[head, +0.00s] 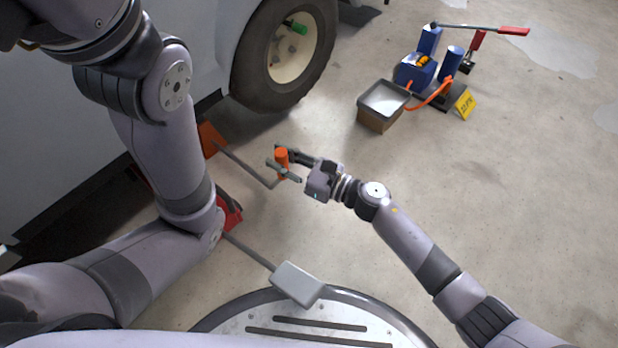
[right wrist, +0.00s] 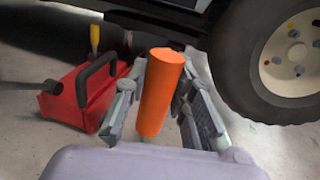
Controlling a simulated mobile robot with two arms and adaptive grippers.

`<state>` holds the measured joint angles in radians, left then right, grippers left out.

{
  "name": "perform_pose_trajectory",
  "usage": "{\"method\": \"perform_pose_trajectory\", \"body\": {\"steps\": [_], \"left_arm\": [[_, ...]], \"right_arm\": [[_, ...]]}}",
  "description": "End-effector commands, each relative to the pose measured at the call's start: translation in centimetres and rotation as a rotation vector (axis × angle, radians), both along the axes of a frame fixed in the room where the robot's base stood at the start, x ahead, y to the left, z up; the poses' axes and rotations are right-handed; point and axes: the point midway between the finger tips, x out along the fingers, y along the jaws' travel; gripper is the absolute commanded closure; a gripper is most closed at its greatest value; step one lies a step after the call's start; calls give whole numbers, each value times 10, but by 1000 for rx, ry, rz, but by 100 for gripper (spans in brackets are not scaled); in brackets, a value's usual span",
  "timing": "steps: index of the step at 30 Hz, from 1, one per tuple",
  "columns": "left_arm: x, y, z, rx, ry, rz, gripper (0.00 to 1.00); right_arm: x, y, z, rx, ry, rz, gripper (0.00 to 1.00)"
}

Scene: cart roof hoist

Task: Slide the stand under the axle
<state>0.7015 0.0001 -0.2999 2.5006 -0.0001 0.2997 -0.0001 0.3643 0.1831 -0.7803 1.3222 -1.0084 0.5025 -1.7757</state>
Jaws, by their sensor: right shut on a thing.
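My right gripper (head: 284,169) is shut on the upright orange handle (head: 282,156). The right wrist view shows the handle (right wrist: 160,92) between the two fingers. A thin grey rod (head: 245,163) runs from the handle to an orange piece (head: 211,139) low at the vehicle's side, which seems to be the stand. The rest of that piece is hidden by my left arm and the vehicle. The axle cannot be made out. My left arm crosses the left side of the head view, and its gripper is out of the picture.
The wheel (head: 290,50) stands beyond my right gripper. A red box with a black handle (right wrist: 85,92) is near my left arm. A grey pad (head: 298,283) is in front. The blue pump (head: 415,68) and tray (head: 380,110) stand far right. Floor between is clear.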

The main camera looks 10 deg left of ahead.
Motion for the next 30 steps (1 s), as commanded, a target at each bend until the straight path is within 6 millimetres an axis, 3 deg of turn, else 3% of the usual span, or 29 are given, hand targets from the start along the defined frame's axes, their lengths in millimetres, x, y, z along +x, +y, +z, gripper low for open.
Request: {"method": "perform_pose_trajectory", "body": {"steps": [3, 9, 23, 24, 30], "left_arm": [[0, 0, -12, 0, 0, 0, 100], [0, 0, -18, 1, -1, 0, 100], [0, 0, -19, 1, 0, -1, 100], [0, 0, -19, 1, 0, -1, 100], [0, 0, -19, 1, 0, -1, 100]], "right_arm": [[11, 16, -2, 2, -1, 1, 100], [20, 30, -1, 0, 0, 1, 100], [24, 34, 1, 1, 0, -4, 100], [24, 34, 1, 1, 0, -5, 74], [23, 33, 0, 0, 1, -3, 60]]}}
